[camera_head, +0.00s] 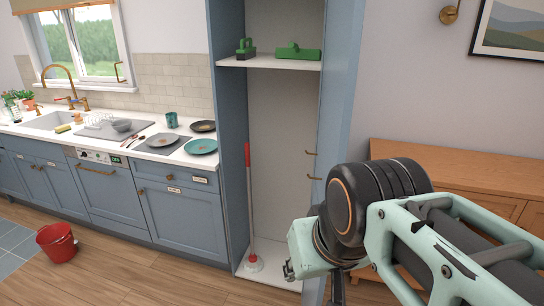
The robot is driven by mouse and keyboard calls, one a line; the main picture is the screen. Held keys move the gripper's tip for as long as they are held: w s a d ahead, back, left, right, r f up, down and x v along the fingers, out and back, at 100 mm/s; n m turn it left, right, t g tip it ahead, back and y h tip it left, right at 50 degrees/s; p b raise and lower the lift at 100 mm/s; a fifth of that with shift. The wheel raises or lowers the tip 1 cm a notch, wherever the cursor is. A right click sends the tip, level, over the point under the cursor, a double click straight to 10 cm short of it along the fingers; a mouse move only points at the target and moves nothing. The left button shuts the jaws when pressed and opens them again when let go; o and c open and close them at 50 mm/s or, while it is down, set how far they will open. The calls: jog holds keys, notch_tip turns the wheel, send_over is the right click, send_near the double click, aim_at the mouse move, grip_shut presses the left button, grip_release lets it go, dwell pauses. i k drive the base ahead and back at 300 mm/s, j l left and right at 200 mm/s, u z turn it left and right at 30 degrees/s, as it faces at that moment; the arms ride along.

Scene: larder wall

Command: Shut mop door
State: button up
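The tall blue mop cupboard (228,130) stands open in the middle of the view. Its blue door (342,90) stands open at the right side, seen at a steep angle. Brass handle parts (311,153) show near the door's left edge. A mop (250,200) with a red grip and a pale head stands upright inside at the left. My gripper (312,278) is low in front of the door's lower part, below the handle parts. My arm covers part of the door. The fingers are mostly hidden, and I cannot tell whether they touch the door.
Green-topped brushes (297,51) sit on the cupboard shelf (268,63). A wooden sideboard (440,160) stands at right, behind my arm. A counter with plates (200,146) is at left. A red bucket (57,243) stands on the floor. The wooden floor (150,275) between bucket and cupboard is clear.

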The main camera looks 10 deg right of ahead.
aim_at(343, 19)
jog(key=k+l, duration=0.1)
jog(key=l, duration=0.3)
jog(key=k+l, duration=0.1)
jog(key=l, duration=0.25)
jog(key=i+l+u, duration=0.1)
jog(key=l, duration=0.2)
jog(key=i+l+u, duration=0.1)
jog(key=l, duration=0.25)
jog(key=i+l+u, duration=0.35)
jog(key=i+l, duration=0.25)
